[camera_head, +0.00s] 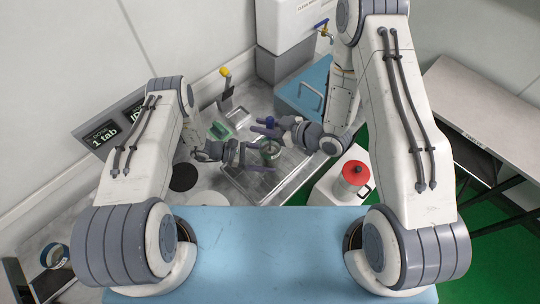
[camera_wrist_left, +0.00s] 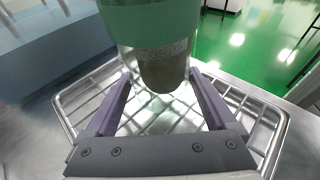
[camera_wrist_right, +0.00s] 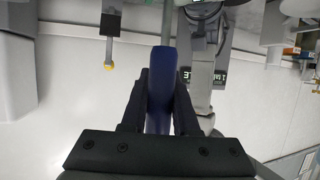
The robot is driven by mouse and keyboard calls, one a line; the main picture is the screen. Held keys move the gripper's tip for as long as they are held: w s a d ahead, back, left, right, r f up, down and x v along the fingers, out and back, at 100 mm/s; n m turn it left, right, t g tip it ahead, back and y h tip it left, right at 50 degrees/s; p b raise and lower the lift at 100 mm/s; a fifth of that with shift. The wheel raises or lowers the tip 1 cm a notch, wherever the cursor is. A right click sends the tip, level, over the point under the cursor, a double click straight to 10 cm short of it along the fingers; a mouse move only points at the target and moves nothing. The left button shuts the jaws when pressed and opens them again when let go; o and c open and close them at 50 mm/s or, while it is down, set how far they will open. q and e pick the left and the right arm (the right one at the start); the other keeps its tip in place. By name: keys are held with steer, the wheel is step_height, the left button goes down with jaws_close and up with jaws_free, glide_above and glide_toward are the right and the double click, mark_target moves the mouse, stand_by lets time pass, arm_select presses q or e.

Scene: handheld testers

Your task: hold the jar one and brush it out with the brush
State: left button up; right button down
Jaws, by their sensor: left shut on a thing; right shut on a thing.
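The jar (camera_head: 270,154) is clear with a green band, and it also shows in the left wrist view (camera_wrist_left: 150,25). My left gripper (camera_head: 259,158) is shut on it, one finger on each side, above the wire rack. A dark, grey-brown rounded thing (camera_wrist_left: 165,72) shows through the jar's glass; it looks like the brush head, but I cannot be sure. My right gripper (camera_head: 268,128) is shut on the blue handle of the brush (camera_wrist_right: 160,90), above the jar. The blue handle top also shows in the head view (camera_head: 270,121).
A wire rack (camera_wrist_left: 245,115) lies below the jar. A green object (camera_head: 220,131) stands left of the grippers. A red-topped pot (camera_head: 355,173) is at the right.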

steer(key=shift+w, duration=0.6)
stand_by(0.3)
steer(key=shift+r, duration=2.55)
steer(key=shift+f, duration=0.1)
steer(key=shift+f, duration=2.45)
steer(key=shift+r, duration=2.55)
